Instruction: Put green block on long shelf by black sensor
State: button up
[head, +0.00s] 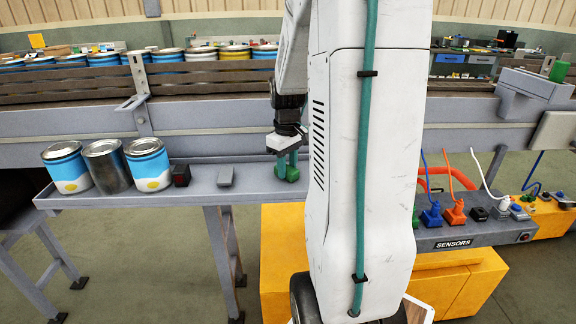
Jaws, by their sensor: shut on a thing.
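My gripper (284,163) points down over the right part of the long grey shelf (253,183), left of my white column. It is shut on the green block (287,174), which is at its fingertips at shelf level. I cannot tell whether the block touches the shelf. A small black sensor (181,175) with a dark red face stands on the shelf to the left, just right of the cans. A small grey block (226,176) lies between the black sensor and the green block.
Two blue-and-white cans (147,164) and a bare metal can (107,166) stand at the shelf's left. Behind runs a conveyor (210,125) with more cans. At right, a grey box marked SENSORS (465,243) holds coloured plugs. Bare shelf shows between the small items.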

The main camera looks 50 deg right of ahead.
jog(key=shift+f, duration=0.15)
jog(key=o, duration=1)
notch_tip(320, 180, up, 12)
jog(key=s+a+r, duration=0.2)
jog(key=a+r, duration=0.1)
jog(key=a, duration=1.2)
jog(key=shift+n+t, duration=0.5)
jog(key=shift+t, duration=0.1)
jog(key=shift+s+a+f, duration=0.65)
jog(key=shift+s+a, duration=1.2)
jog(key=shift+a, duration=0.65)
jog(key=shift+s+a+f, duration=0.65)
jog(key=shift+s+a, duration=1.2)
jog(key=shift+a, duration=0.6)
jog(key=shift+s+a+f, duration=0.65)
jog(key=shift+s+a, duration=1.2)
jog(key=shift+a, duration=0.65)
